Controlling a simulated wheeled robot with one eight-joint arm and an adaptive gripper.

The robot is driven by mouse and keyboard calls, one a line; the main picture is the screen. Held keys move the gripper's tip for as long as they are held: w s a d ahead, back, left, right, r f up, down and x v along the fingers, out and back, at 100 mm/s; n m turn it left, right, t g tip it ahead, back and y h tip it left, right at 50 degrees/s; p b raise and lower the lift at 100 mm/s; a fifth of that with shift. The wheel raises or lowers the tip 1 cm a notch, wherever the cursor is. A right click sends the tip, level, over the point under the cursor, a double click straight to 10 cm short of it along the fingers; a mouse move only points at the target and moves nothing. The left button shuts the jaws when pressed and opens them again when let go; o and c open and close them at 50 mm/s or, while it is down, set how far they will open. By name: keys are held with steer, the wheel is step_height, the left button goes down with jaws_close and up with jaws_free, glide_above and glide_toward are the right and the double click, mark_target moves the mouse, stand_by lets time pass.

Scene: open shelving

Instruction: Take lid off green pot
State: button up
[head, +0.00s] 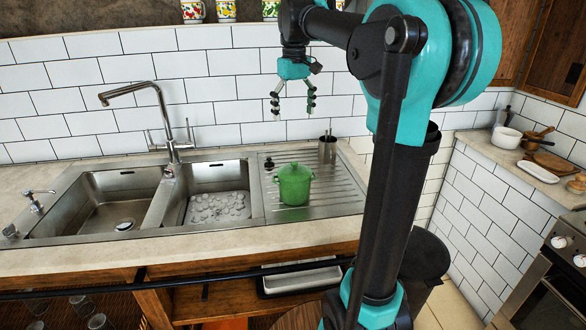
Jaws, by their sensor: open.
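The green pot (293,187) stands upright on the ridged steel drainboard to the right of the sink basins. Its green lid (294,169) sits on top of it. My gripper (293,108) is open and empty. It hangs pointing down in the air, above the pot in the picture, and does not touch it. My arm reaches in from the right side of the picture. The exact distance between my gripper and the lid cannot be told from this single view.
A tall faucet (165,115) rises behind the basins. The tiled wall (220,85) backs the counter. Bare drainboard (336,192) lies right of the pot.

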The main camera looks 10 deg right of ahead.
glide_above(295, 162)
steer(key=f, duration=1)
steer(key=shift+w+a+f, duration=0.1)
steer(key=shift+w+f, duration=0.1)
steer(key=shift+f, duration=0.1)
steer(key=shift+s+f, duration=0.2)
steer(key=shift+f, duration=2.95)
steer(key=shift+c, duration=0.5)
steer(key=c, duration=1.4)
